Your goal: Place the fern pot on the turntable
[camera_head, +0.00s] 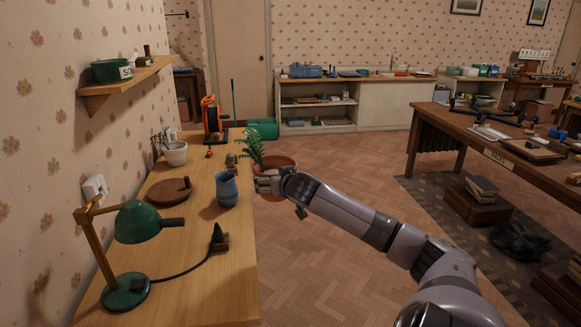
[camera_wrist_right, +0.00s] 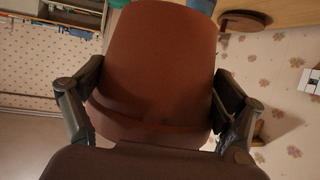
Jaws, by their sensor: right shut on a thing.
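The fern pot (camera_head: 281,162) is a terracotta pot with a green fern in it. My right gripper (camera_head: 266,185) is shut on it and holds it in the air just right of the desk's edge, over the floor. In the right wrist view the pot (camera_wrist_right: 155,70) fills the middle, between the two fingers. The turntable (camera_head: 163,193) is a round brown wooden disc on the desk, with a small knob at its right rim. No pot stands on it. It lies left of the gripper, beyond the blue vase. My left gripper is not in view.
A blue vase (camera_head: 227,189) stands near the desk's right edge, between turntable and gripper. A white pot plant (camera_head: 175,154) stands behind the turntable. A green lamp (camera_head: 140,222) and a small dark object (camera_head: 219,239) are nearer. A shelf (camera_head: 130,82) hangs above left.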

